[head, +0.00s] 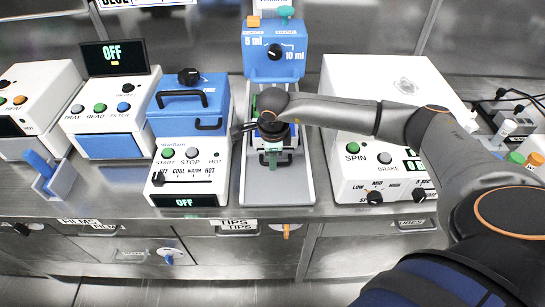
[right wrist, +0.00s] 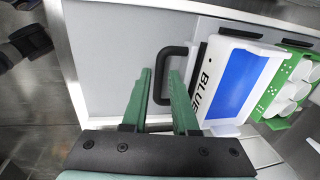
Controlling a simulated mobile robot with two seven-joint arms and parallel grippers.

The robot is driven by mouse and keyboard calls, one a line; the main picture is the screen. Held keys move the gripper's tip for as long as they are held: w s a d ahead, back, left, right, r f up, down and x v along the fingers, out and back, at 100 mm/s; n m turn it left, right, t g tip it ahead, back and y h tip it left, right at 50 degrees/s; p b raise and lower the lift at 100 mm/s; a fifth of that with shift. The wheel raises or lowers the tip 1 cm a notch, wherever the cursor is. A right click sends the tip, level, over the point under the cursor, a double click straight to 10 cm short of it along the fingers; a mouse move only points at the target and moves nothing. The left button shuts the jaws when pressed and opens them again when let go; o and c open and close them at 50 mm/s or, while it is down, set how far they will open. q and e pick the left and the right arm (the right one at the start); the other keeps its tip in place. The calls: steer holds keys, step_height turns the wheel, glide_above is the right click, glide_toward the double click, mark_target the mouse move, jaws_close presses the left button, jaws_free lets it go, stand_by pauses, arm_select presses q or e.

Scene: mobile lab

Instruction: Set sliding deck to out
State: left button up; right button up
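The sliding deck is the light grey plate (head: 293,187) on a white base below the blue dispenser in the head view. In the right wrist view its grey surface (right wrist: 112,40) fills the upper middle, with a black U-shaped handle (right wrist: 165,72) on it. My right gripper (head: 270,158) is over the deck, pointing down, and hides part of it. In the right wrist view its green fingers (right wrist: 160,98) are apart, with the handle bar between them. A gap shows around the bar, so the fingers are not closed on it. My left gripper is not in view.
A blue tray marked BLUE (right wrist: 236,80) and a green rack with white round items (right wrist: 292,88) are beside the handle. The blue dispenser (head: 274,50) stands behind. A heater box (head: 190,150) is left of the deck, a spinner box (head: 350,185) right.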

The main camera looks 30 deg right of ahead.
steer(key=shift+f, duration=0.1)
steer(key=shift+c, duration=0.4)
jaws_close()
stand_by(1.0)
